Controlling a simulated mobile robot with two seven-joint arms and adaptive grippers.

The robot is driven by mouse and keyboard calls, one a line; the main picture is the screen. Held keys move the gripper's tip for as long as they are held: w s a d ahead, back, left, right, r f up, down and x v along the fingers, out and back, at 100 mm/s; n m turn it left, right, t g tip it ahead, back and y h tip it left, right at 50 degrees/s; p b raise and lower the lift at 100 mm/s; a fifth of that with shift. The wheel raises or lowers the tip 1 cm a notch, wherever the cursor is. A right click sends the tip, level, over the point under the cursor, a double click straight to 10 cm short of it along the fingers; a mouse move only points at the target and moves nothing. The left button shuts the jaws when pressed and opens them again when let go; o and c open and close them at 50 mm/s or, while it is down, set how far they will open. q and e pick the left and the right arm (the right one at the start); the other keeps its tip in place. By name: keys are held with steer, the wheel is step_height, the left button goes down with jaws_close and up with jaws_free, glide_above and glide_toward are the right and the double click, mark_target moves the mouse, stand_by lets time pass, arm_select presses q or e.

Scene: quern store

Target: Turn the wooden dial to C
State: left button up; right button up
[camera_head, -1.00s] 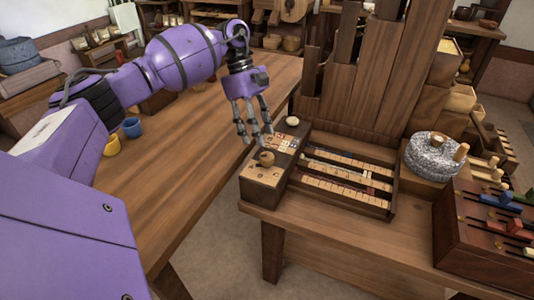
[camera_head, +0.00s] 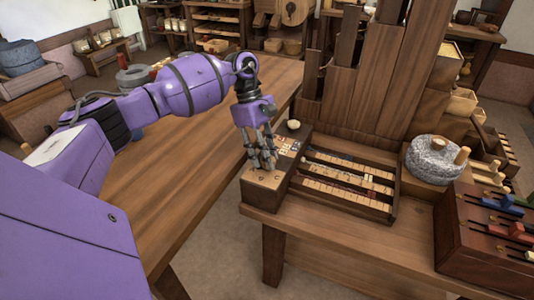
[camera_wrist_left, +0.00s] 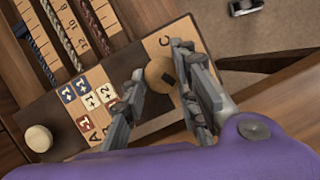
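The wooden dial (camera_wrist_left: 158,74) is a round pale knob with a dark mark on its lower right side in the left wrist view. It sits on a pale lettered plate (camera_head: 258,181) on the end of a dark wooden box. The letter C is above the dial in the wrist view, and A and B are at lower left. My left gripper (camera_head: 263,166) points down over the plate, and its fingers hide the dial in the head view. In the wrist view the fingers (camera_wrist_left: 161,70) are spread on both sides of the dial; firm contact cannot be told. My right gripper is out of view.
A white round knob (camera_head: 293,125) and small coloured tiles (camera_wrist_left: 88,100) lie beside the plate. A tray of scale strips (camera_head: 345,185) is to the right, then a stone quern (camera_head: 434,158) and a box with coloured sliders (camera_head: 490,235). Tall boards (camera_head: 365,75) stand behind.

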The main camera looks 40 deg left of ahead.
arm_select(q)
steer(key=shift+w, duration=0.1)
steer(key=shift+c, duration=0.8)
steer(key=shift+w+r, duration=0.1)
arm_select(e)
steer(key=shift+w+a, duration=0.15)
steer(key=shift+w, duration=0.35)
